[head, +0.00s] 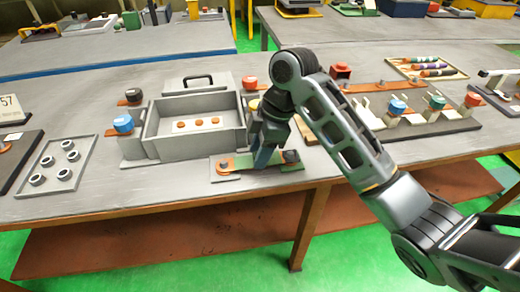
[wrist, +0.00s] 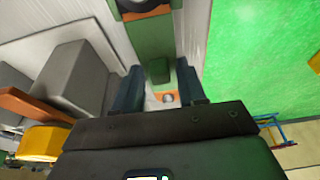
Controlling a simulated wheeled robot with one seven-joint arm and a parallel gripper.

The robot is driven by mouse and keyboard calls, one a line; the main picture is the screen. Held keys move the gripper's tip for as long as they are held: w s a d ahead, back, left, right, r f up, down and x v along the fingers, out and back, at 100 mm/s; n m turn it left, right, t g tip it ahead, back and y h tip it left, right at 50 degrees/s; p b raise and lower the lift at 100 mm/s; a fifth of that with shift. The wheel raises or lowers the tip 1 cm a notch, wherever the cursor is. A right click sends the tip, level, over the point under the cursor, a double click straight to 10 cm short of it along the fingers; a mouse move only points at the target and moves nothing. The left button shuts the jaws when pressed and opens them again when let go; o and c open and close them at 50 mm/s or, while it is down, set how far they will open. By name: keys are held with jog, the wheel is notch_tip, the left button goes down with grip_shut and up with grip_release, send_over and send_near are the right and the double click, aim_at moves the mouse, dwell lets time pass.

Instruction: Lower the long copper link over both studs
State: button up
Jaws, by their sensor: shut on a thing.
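The long link looks like a strip with copper-coloured ends and a green middle; its green part (head: 286,168) shows in the head view. In the wrist view its green middle (wrist: 150,40) runs up the picture, with a raised green block (wrist: 158,70) between my fingers. My gripper (head: 262,158) is shut on it, low over a grey base plate (head: 228,178) at the table's front edge. A dark stud top (head: 291,156) shows at the right end. A round silvery stud top (wrist: 168,98) shows between the fingers. Whether the link rests on the plate is unclear.
A grey open box (head: 160,135) with several copper pieces stands just left of my gripper. A plate with several metal rings (head: 60,165) lies at far left. A fixture with coloured knobs (head: 430,125) stands right, behind my arm. The table's front edge is close.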

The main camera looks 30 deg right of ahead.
jog(key=shift+f, duration=0.25)
jog(key=o, duration=1.2)
jog(key=shift+c, duration=0.2)
jog(key=shift+r, duration=0.1)
notch_tip(320, 180, up, 7)
jog(key=p, duration=0.6)
jog(key=shift+s, duration=0.1)
